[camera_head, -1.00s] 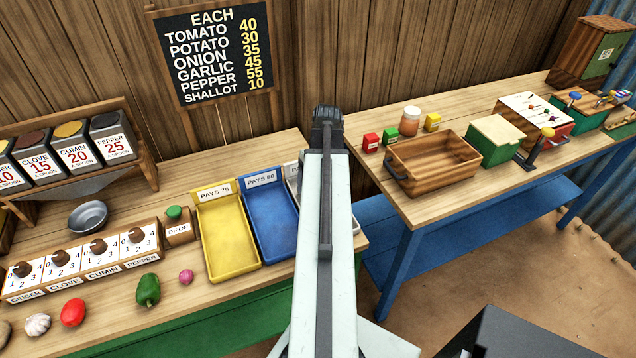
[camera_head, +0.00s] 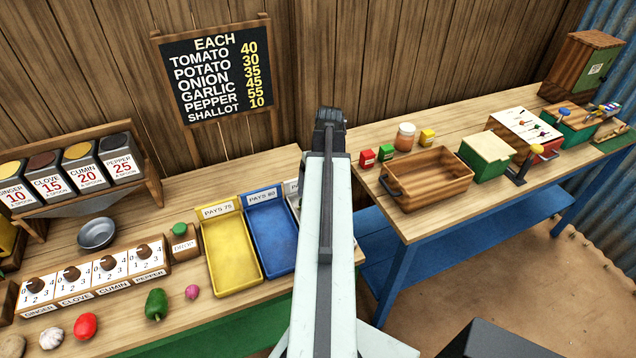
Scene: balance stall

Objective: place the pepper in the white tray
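The green pepper (camera_head: 156,304) lies on the front part of the left counter, between a red tomato (camera_head: 85,326) and a small pink shallot (camera_head: 192,292). The white tray (camera_head: 293,205) is mostly hidden behind my arm; only a strip of it shows right of the blue tray. My arm stretches up the middle of the view, and its end with my gripper (camera_head: 329,118) is far from the pepper. The fingers cannot be made out, so I cannot tell whether it is open or shut.
A yellow tray (camera_head: 232,262) and a blue tray (camera_head: 270,240) stand left of my arm. A dial row (camera_head: 95,280), a metal bowl (camera_head: 97,233) and a spice rack (camera_head: 75,180) are on the left counter. A wooden crate (camera_head: 432,182) sits on the right table.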

